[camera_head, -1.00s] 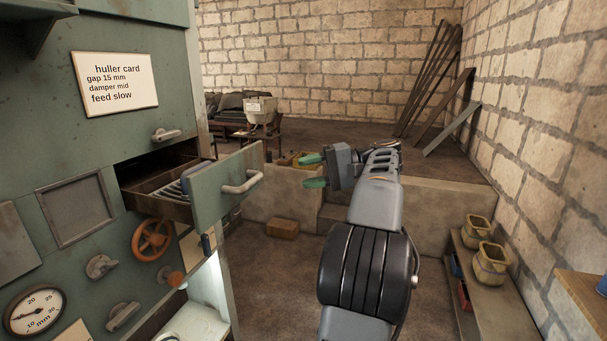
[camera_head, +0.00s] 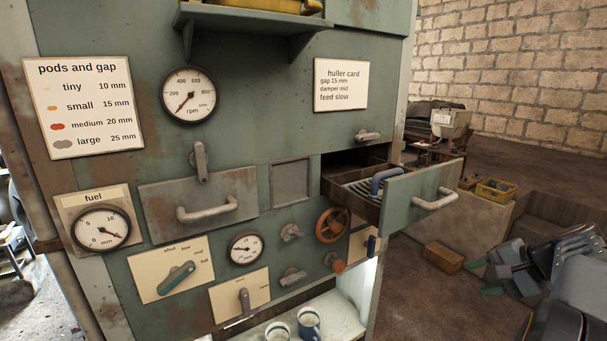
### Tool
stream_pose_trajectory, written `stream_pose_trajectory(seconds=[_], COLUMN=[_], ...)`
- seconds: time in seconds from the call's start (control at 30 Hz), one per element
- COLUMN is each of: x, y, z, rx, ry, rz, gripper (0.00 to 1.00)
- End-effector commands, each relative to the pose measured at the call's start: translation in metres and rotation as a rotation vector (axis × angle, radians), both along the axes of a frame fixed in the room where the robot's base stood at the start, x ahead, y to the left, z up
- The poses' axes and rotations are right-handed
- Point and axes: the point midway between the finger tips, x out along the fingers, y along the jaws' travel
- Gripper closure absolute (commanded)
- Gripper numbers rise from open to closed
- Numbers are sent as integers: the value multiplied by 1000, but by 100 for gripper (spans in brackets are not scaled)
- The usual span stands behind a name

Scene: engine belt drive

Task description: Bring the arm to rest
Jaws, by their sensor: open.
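My gripper (camera_head: 484,275) is at the lower right of the head view, its two green-tipped fingers apart with nothing between them. It points left and is clear of the machine. My arm runs off the lower right corner, so much of it is out of view. The green machine panel (camera_head: 255,135) fills the left and middle. Its drawer (camera_head: 424,195) is pulled out, with a blue-grey curved piece and a slatted tray inside. My gripper is to the right of and below the drawer, apart from it.
An orange handwheel (camera_head: 332,225) and several levers sit on the panel. Two mugs (camera_head: 308,322) stand in the lower recess. A brown block (camera_head: 442,257) lies on the floor between machine and gripper. A yellow crate (camera_head: 496,190) rests on the low ledge behind.

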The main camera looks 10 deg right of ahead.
Motion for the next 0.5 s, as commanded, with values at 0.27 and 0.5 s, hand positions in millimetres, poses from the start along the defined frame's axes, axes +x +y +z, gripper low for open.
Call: stream_pose_trajectory(seconds=[0.27,0.5], x=[-35,-66], y=[144,223], z=[-77,-94], rx=[-604,-874], ry=[216,108], rz=[457,814], gripper=[56,56])
